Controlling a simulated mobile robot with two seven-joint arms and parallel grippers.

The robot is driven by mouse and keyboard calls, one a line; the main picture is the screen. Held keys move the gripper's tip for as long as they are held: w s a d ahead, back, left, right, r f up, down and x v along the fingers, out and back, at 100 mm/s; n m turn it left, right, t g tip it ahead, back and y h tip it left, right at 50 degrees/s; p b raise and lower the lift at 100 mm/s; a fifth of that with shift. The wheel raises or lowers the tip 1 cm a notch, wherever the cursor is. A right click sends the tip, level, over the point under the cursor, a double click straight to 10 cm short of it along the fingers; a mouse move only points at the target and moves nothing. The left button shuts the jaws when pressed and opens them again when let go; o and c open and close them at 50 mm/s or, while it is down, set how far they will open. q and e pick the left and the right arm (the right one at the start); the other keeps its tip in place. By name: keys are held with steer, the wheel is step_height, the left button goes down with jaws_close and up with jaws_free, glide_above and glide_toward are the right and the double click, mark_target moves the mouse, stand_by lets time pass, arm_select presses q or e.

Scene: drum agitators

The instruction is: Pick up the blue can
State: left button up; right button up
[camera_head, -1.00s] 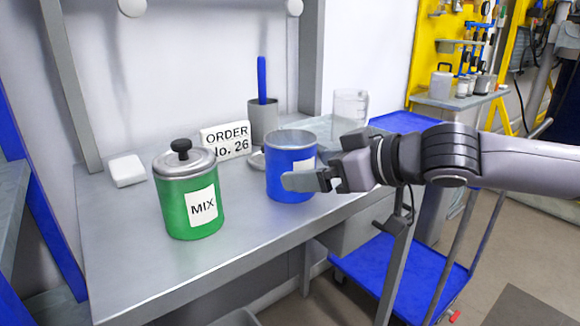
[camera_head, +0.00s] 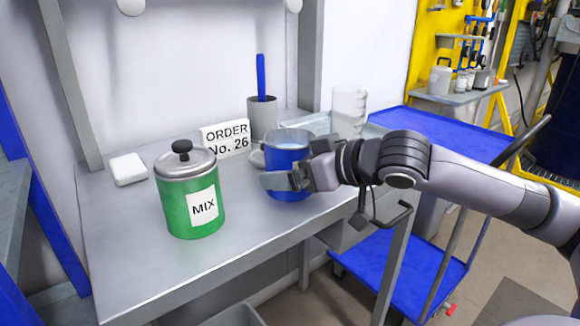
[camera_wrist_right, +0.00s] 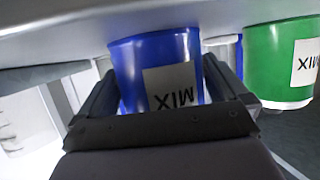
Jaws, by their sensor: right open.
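The blue can (camera_head: 287,157) stands upright on the grey workbench, with a metal rim and an open top. In the right wrist view the blue can (camera_wrist_right: 152,62) appears upside down with its white MIX label. My right gripper (camera_head: 280,180) comes in from the right, in front of the can, and hides part of it. In the right wrist view the open jaws (camera_wrist_right: 160,95) lie on either side of the can; whether they touch it cannot be told. My left gripper is not in view.
A green MIX can (camera_head: 190,205) with a black-knobbed lid stands to the left. Behind are an ORDER No. 26 sign (camera_head: 226,138), a grey cup (camera_head: 263,115) with a blue stick and a clear beaker (camera_head: 348,110). A white block (camera_head: 128,169) lies at the back left. The bench front (camera_head: 150,275) is clear.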

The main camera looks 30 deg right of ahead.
steer(key=shift+w+a, duration=0.1)
steer(key=shift+w, duration=0.05)
steer(key=c, duration=1)
steer(key=shift+c, duration=0.3)
steer(key=shift+r, duration=0.15)
